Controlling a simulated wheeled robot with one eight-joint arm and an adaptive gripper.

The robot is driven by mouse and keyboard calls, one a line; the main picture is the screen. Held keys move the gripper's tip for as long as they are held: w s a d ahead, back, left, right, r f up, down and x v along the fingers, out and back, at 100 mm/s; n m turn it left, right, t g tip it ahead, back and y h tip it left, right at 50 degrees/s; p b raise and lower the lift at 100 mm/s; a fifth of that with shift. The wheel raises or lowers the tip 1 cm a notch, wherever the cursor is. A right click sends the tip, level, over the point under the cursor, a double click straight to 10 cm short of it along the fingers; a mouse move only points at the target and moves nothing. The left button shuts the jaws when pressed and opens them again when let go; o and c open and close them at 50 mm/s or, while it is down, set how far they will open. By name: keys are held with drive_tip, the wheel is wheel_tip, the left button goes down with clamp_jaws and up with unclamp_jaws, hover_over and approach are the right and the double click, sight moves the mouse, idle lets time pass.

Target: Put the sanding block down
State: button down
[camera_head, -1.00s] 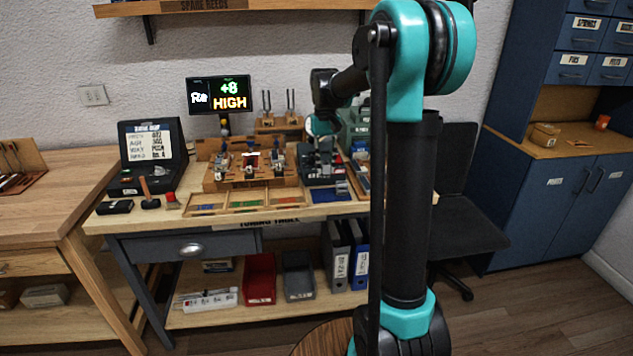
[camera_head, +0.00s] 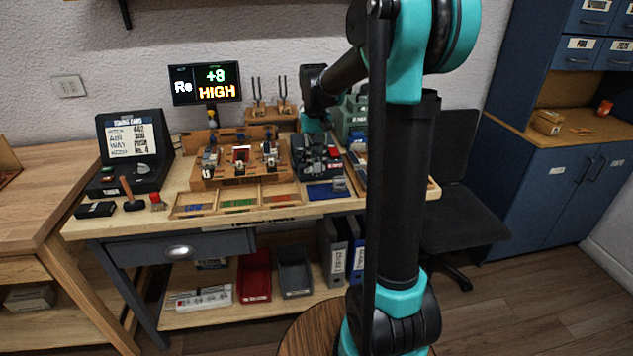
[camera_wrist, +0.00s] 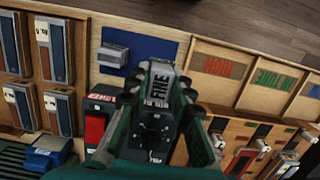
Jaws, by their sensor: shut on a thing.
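My gripper (camera_wrist: 163,85) points down over the dark station on the bench. Its fingers are closed around a narrow grey block marked "FINE" (camera_wrist: 159,77), which looks like the sanding block. In the head view my gripper (camera_head: 317,138) is small and the block cannot be made out. A blue mat (camera_wrist: 150,48) lies just beyond the station, mostly bare. Another grey block (camera_wrist: 113,55) sits at its left end in the wrist view. The blue mat also shows in the head view (camera_head: 318,190). Whether the held block touches the station is unclear.
The dark station (camera_wrist: 150,132) carries a knob and a red block (camera_wrist: 95,128). Wooden trays with red and green labels (camera_wrist: 218,66) adjoin the mat. A wooden rack with several reed parts (camera_head: 238,180) stands beside the station. A display (camera_head: 205,84) reads "+8 HIGH".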

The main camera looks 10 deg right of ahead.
sight(316, 159)
drive_tip(key=shift+f, duration=3.5)
drive_tip(key=c, duration=1.3)
unclamp_jaws()
drive_tip(key=shift+f, duration=0.1)
drive_tip(key=shift+c, duration=0.2)
drive_tip(key=r, duration=0.4)
drive_tip(key=w+r, duration=0.1)
drive_tip(key=r, duration=0.7)
drive_tip(key=shift+w, duration=0.25)
drive_tip(key=s+d+f+t, duration=0.2)
drive_tip(key=s+f+t, duration=0.1)
drive_tip(key=s+f, duration=0.5)
drive_tip(key=s+d+f+t, duration=0.2)
drive_tip(key=s+f, duration=0.7)
drive_tip(key=s, duration=0.6)
drive_tip(key=shift+s+f+t, duration=0.2)
drive_tip(key=shift+f+t, duration=0.1)
drive_tip(key=shift+t, duration=0.1)
